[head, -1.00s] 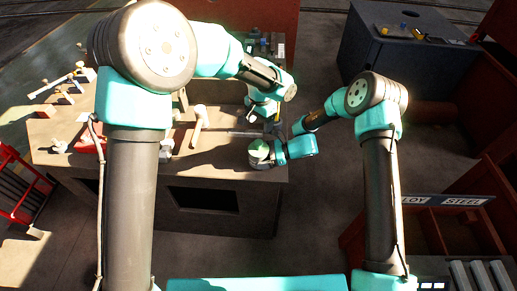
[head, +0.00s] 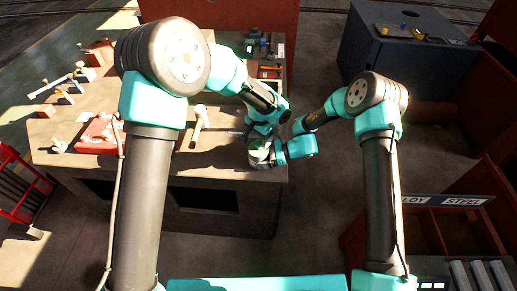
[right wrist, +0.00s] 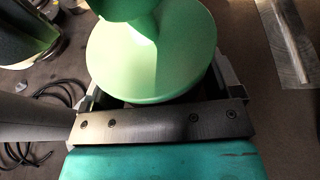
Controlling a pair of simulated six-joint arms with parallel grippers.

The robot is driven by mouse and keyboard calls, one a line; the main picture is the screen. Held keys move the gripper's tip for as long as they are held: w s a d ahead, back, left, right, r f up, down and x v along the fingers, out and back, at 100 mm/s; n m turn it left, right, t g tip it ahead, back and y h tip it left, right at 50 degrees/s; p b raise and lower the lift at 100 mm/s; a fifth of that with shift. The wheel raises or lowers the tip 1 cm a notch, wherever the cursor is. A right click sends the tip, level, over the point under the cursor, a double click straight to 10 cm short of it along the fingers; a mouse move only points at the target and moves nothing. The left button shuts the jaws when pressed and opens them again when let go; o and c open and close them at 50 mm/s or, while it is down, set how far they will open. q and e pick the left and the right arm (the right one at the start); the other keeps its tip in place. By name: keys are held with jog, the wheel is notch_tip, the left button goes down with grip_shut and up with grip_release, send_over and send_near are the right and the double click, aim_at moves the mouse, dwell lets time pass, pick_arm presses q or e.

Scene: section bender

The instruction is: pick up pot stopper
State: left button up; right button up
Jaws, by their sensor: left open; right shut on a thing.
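A small pot (head: 260,157) with a pale green top stands at the right front edge of the workbench. In the right wrist view a round pale green disc (right wrist: 150,65) fills the middle, with a thicker green part rising from it at the top edge; I take this as the pot stopper. My right gripper (head: 273,152) is shut on the pot from the right, its fingers on both sides below the disc. My left gripper (head: 258,137) is open just above the pot and partly covers the green top. Whether it touches the stopper I cannot tell.
The workbench (head: 222,163) carries a pale hammer-like tool (head: 199,124), a red object (head: 98,135) and several small tools at left. Dark boxes (head: 266,50) sit at its back. A dark cabinet (head: 400,60) stands back right. Red racks (head: 455,230) stand at right.

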aim_at(259, 141)
pick_arm(q)
jog(key=shift+f, duration=1.6)
jog(key=c, duration=1)
jog(key=shift+r, duration=0.1)
notch_tip(259, 141, up, 10)
jog(key=shift+f, duration=0.1)
